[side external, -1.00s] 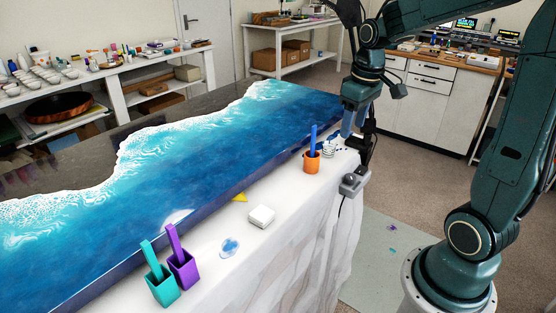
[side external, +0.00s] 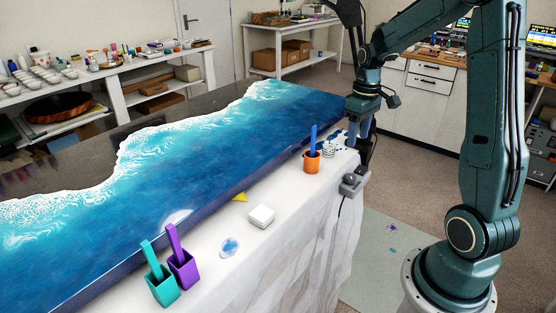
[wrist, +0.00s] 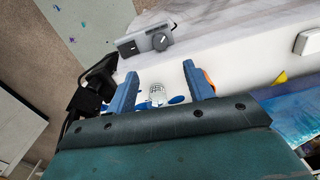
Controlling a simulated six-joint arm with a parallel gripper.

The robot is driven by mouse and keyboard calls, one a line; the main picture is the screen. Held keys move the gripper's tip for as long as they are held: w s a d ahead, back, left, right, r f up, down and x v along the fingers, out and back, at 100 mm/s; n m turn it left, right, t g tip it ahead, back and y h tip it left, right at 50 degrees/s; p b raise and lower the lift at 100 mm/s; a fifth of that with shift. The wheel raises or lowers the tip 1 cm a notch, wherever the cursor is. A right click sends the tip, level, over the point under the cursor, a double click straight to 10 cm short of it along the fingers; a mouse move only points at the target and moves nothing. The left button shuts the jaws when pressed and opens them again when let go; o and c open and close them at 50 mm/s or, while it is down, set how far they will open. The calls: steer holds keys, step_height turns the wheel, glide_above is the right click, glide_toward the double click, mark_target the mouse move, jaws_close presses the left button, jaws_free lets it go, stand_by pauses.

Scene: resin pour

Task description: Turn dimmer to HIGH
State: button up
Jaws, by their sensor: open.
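The dimmer (side external: 353,183) is a small grey box with a round knob, at the right front edge of the white-covered table, with a dark cord hanging from it. It also shows at the top of the wrist view (wrist: 147,42), where its dark knob (wrist: 162,41) faces the camera. The knob's setting is too small to read. My gripper (side external: 364,128) is above the table's right end, behind and above the dimmer and apart from it. In the wrist view its two blue fingers (wrist: 160,78) are spread with nothing held, and the dimmer lies beyond their tips.
An orange cup (side external: 312,165) with a blue stick stands left of the dimmer, beside a small clear cup (side external: 329,151). A white block (side external: 261,216), a yellow triangle (side external: 240,197), and teal (side external: 163,289) and purple (side external: 184,274) cups lie farther left. The blue resin slab (side external: 190,190) runs behind.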

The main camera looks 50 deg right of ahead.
mark_target(351, 176)
steer(key=f, duration=1.2)
steer(key=shift+a+f, duration=0.2)
steer(key=shift+f, duration=0.2)
steer(key=c, duration=1)
steer(key=shift+o, duration=0.2)
